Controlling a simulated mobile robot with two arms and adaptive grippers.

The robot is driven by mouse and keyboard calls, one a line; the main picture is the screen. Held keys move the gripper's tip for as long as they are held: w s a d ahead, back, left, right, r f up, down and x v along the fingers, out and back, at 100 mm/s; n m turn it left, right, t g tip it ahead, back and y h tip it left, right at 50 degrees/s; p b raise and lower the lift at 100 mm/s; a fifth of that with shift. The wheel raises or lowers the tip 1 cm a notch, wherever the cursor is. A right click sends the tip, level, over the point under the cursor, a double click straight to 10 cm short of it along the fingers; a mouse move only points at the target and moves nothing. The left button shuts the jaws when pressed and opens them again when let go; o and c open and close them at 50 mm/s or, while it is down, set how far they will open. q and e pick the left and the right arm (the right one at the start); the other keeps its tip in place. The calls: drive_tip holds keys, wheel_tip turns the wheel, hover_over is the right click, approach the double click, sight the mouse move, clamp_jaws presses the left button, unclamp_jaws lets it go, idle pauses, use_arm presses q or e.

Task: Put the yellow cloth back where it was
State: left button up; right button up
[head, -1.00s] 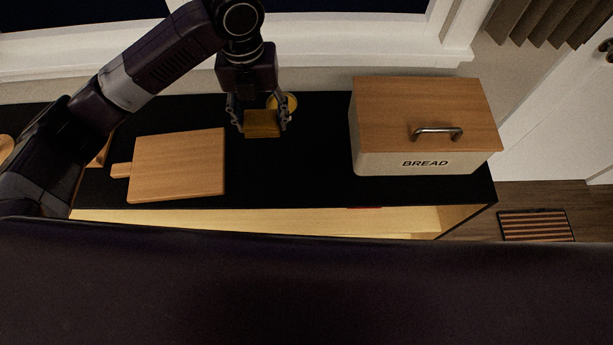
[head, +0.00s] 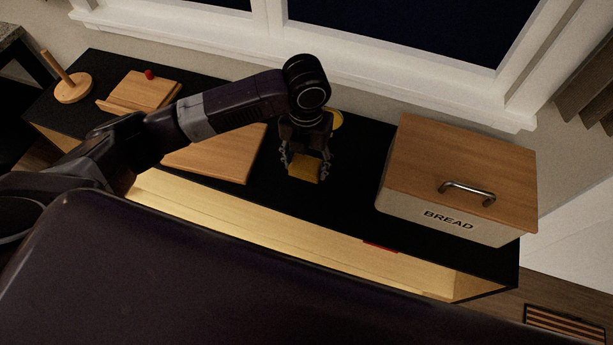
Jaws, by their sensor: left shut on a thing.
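The yellow cloth (head: 304,172) is a small folded piece between the fingertips of my left gripper (head: 305,167). My left gripper is shut on it, over the black countertop between the cutting board and the bread box. I cannot tell whether the cloth touches the counter. My right gripper is not in view.
A wooden cutting board (head: 222,160) lies left of the gripper, partly behind my arm. A bread box (head: 455,170) stands to the right. A yellow round thing (head: 335,120) sits behind the gripper. A wooden stand (head: 140,91) and a paper-towel holder (head: 73,88) are at far left.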

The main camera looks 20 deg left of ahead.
sight(307, 163)
use_arm(q)
wheel_tip(307, 163, down, 3)
drive_tip(key=shift+f, duration=0.15)
wheel_tip(307, 163, down, 4)
drive_tip(key=shift+f+p, duration=0.1)
drive_tip(key=shift+p, duration=0.3)
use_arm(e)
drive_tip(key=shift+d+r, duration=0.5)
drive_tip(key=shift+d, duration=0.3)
use_arm(q)
drive_tip(key=shift+f, duration=0.1)
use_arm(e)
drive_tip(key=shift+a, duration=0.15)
use_arm(q)
drive_tip(key=o, duration=1.1)
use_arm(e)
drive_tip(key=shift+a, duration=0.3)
use_arm(q)
wheel_tip(307, 163, up, 11)
drive_tip(key=shift+f+b, duration=0.1)
drive_tip(key=shift+b, duration=1.05)
drive_tip(key=shift+r, duration=0.75)
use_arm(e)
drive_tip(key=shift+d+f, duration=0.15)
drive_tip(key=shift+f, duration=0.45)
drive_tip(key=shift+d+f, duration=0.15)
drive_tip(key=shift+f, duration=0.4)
